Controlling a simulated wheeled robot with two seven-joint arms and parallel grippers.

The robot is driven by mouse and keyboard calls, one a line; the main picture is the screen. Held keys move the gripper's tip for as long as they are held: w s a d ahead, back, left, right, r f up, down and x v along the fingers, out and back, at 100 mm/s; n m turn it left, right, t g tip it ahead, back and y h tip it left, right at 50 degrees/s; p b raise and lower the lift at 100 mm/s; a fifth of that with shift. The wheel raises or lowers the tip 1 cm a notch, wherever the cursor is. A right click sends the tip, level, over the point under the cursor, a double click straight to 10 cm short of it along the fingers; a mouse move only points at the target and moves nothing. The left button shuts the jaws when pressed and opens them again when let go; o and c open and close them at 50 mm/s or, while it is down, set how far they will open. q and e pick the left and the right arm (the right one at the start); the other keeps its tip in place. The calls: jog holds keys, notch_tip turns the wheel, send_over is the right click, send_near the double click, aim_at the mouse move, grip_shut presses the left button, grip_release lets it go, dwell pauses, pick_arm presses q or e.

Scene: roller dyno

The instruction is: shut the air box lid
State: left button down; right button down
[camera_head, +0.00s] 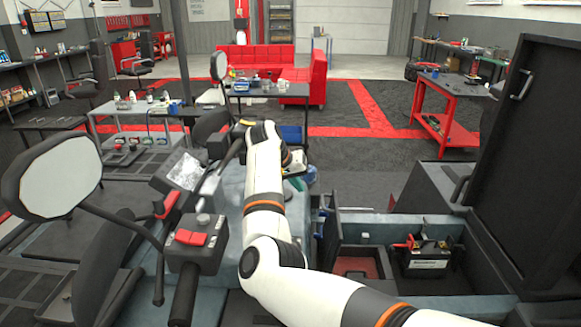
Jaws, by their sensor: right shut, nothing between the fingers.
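Two raised dark panels stand by the open box at the right, and I cannot tell for sure which is the air box lid. A small dark flap (328,236) stands upright at the left side of a compartment with a reddish floor (359,264). A large black panel (530,165) with a handle (521,84) stands raised at the right. My right arm reaches in from the bottom right, and my right gripper (297,164) is shut and empty. It is beyond the small flap and a little left of it, partly hidden by my wrist. My left gripper is out of view.
A black battery (424,258) with red clips sits right of the reddish compartment. A mirror (52,176), a handlebar grip (185,292) and a red switch (191,238) are at the left.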

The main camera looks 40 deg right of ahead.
jog(key=p+x, duration=0.1)
jog(key=x, duration=0.2)
jog(key=shift+d+f, duration=0.1)
jog(key=shift+d, duration=0.2)
jog(key=shift+s+d+f+p, duration=0.3)
jog(key=shift+s+d, duration=0.25)
jog(key=shift+s+d+f+p, duration=0.25)
jog(key=shift+s+d+p, duration=0.05)
jog(key=shift+s+d, duration=0.3)
jog(key=shift+d, duration=0.1)
